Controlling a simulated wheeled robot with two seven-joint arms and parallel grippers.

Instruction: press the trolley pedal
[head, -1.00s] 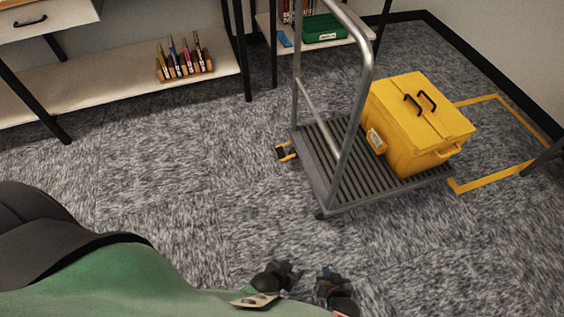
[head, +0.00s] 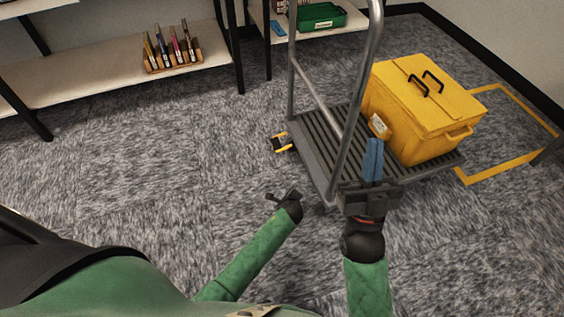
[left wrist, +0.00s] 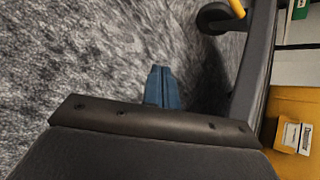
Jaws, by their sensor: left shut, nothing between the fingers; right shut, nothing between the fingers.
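The trolley (head: 311,172) stands on the carpet with a grey ribbed deck and a tubular handle. Its yellow-and-black pedal (head: 281,143) sticks out low at the left end of the deck. My left gripper (left wrist: 162,88) is shut and empty in the left wrist view, beside the trolley's dark edge (left wrist: 254,70). A yellow bar that looks like part of the pedal (left wrist: 237,8) shows at the top there, near a wheel. In the head view the left hand is nearer me than the pedal and apart from it. My right gripper (head: 373,160) is shut and empty, in front of the deck.
A yellow lidded box (head: 425,115) sits on the deck. A yellow floor outline (head: 500,168) lies to the right. A shelf (head: 95,80) with a rack of coloured items stands at back left; a green bin (head: 322,17) is behind the trolley. Carpet left of the pedal is clear.

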